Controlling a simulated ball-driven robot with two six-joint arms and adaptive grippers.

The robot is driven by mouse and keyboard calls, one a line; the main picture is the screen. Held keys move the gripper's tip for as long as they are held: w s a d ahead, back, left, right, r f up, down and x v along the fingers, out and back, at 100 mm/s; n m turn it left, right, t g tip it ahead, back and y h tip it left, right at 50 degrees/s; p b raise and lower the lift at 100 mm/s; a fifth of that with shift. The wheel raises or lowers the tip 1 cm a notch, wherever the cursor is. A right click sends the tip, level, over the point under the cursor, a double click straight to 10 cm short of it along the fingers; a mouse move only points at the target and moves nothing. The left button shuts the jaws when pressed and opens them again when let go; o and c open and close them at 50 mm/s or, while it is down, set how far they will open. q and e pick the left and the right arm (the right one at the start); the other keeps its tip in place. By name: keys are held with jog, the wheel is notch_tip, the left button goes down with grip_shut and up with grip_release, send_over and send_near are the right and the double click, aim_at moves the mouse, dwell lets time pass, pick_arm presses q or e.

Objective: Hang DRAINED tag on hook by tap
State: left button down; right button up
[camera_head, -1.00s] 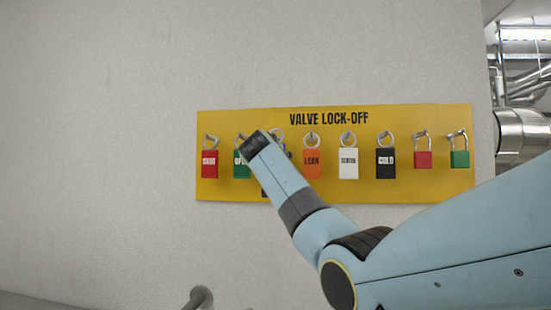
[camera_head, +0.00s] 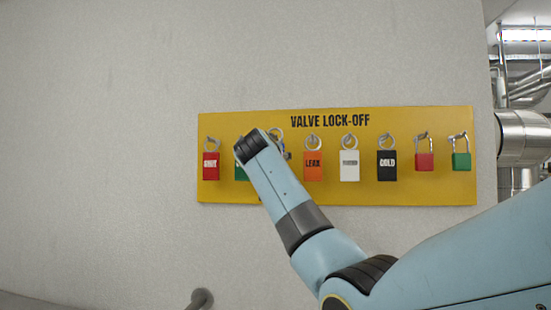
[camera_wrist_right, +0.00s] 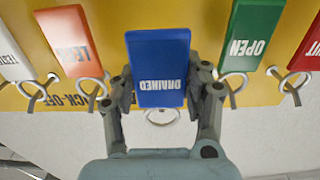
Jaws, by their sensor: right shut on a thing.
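The blue DRAINED tag (camera_wrist_right: 158,70) shows upside down in the right wrist view. My right gripper (camera_wrist_right: 160,82) is shut on it, one finger at each side edge. A metal ring (camera_wrist_right: 162,117) shows at the tag's end, in front of the board; I cannot tell whether it is still around its peg.
The yellow VALVE LOCK-OFF board (camera_head: 330,121) is on the wall. The green OPEN tag (camera_wrist_right: 252,38) and the orange LEAK tag (camera_wrist_right: 70,42) hang on either side of the blue one. Padlocks (camera_head: 424,162) hang at the board's right.

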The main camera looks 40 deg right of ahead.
jog(key=shift+v, duration=2.1)
jog(key=shift+r, duration=0.1)
